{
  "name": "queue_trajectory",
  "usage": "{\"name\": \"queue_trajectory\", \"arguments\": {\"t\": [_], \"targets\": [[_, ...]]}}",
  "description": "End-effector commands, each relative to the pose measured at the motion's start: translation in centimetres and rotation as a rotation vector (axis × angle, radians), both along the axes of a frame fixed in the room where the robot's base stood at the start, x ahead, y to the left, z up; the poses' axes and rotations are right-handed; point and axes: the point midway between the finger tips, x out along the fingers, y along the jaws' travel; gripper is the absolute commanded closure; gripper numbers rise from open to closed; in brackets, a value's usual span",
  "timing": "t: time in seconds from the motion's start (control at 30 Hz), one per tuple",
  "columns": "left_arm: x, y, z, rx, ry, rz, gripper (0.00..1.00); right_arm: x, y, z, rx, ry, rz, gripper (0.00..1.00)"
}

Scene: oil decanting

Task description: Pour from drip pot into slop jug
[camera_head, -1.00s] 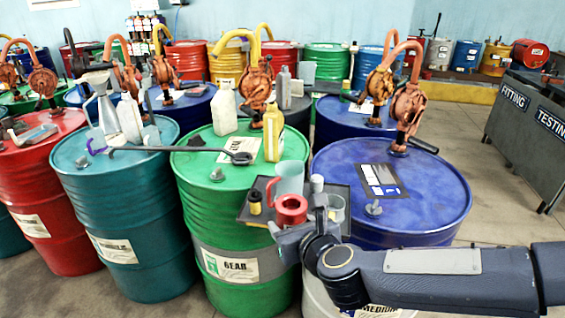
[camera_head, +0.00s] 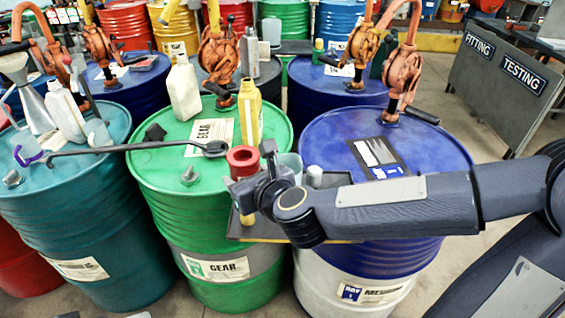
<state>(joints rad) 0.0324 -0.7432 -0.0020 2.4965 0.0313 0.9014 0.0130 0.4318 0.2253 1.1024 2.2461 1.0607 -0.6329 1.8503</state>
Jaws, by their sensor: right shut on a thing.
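A small red pot (camera_head: 242,158), which I take to be the drip pot, is in the jaws of my right gripper (camera_head: 254,178). It looks upright, with its round open top showing, over the near right edge of the green drum. A pale grey-blue jug (camera_head: 291,163), possibly the slop jug, stands just right of and behind the gripper. My gripper and forearm hide its lower part. The pot and jug appear side by side. My left gripper is not in view.
A dark tray (camera_head: 238,229) lies mostly under my right forearm, with a yellow container (camera_head: 247,218) and a white-topped item (camera_head: 314,175). A yellow bottle (camera_head: 250,112) and orange pumps stand behind.

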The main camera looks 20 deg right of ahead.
Motion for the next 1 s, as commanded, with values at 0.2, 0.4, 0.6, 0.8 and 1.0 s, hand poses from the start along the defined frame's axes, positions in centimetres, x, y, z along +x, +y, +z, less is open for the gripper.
{"name": "queue_trajectory", "arguments": {"t": [0.2, 0.4, 0.6, 0.8, 1.0], "targets": [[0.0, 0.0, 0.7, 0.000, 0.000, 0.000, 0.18, 0.1, -0.3, 0.4, 0.038, 0.019, -0.001, 0.76], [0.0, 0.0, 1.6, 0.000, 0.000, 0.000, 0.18, 0.3, -0.7, 0.6, 0.117, 0.066, -0.003, 0.76], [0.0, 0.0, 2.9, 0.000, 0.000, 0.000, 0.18, 0.6, -1.3, 1.1, 0.226, 0.127, -0.003, 0.76], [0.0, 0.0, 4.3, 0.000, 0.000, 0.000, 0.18, 0.9, -1.9, 1.6, 0.345, 0.191, -0.003, 0.76], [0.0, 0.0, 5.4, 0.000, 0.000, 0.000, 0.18, 1.3, -2.5, 2.1, 0.460, 0.253, -0.003, 0.76]]}}
